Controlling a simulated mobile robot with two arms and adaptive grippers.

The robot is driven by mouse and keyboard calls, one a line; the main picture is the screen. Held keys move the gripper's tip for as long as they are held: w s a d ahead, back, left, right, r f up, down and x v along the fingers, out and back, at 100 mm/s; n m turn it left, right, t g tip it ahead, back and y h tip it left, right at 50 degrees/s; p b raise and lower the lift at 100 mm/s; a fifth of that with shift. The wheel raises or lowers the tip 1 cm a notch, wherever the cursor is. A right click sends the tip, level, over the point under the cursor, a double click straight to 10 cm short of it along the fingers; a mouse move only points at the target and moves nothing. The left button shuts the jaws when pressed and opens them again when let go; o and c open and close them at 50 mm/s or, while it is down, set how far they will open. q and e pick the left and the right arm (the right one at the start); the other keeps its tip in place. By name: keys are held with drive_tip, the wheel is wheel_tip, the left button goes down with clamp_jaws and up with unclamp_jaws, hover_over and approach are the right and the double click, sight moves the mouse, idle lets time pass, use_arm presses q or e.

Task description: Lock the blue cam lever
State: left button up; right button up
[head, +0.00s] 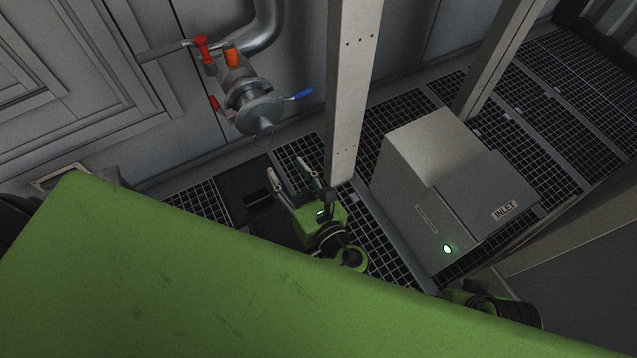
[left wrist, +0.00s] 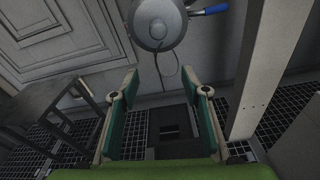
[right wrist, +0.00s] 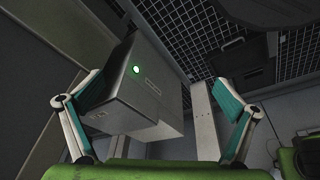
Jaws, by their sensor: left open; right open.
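The blue cam lever (head: 302,94) sticks out to the right of a round grey coupling (head: 259,114) at the end of the wall pipe. In the left wrist view the blue lever (left wrist: 216,9) is at the top edge, right of the coupling's round face (left wrist: 158,22). My left gripper (head: 290,172) is open and empty, below the coupling and apart from it. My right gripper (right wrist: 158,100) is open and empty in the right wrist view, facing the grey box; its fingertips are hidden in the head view.
A red handle (head: 202,47) and an orange part (head: 231,54) sit on the pipe above the coupling. A pale post (head: 350,95) stands right of the lever. A grey box marked INLET (head: 430,165) with a green light stands on the grating at right.

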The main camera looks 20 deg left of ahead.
sight(268, 129)
use_arm(q)
drive_tip(key=shift+m+t+y, duration=0.3)
drive_tip(key=shift+t+y, duration=0.1)
drive_tip(key=shift+y, duration=0.2)
drive_tip(key=w+a+r, duration=0.1)
drive_tip(key=w+a, duration=0.1)
drive_tip(key=w+a+r+b, duration=0.1)
drive_tip(key=w, duration=0.1)
drive_tip(key=w+a+r+b, duration=0.1)
drive_tip(key=a, duration=0.1)
drive_tip(key=shift+w+a+r, duration=0.25)
drive_tip(key=shift+w+a, duration=0.05)
drive_tip(key=shift+w, duration=0.1)
drive_tip(key=x, duration=0.3)
drive_tip(key=shift+w+a+b, duration=0.1)
drive_tip(key=shift+w+b, duration=0.05)
drive_tip(key=shift+b, duration=0.15)
drive_tip(key=shift+w+a, duration=0.35)
drive_tip(key=shift+a, duration=0.1)
use_arm(e)
drive_tip(key=w+t, duration=0.1)
drive_tip(key=w+r+t, duration=0.1)
drive_tip(key=shift+w, duration=0.3)
use_arm(q)
drive_tip(key=shift+c, duration=0.2)
use_arm(e)
drive_tip(key=shift+r, duration=0.1)
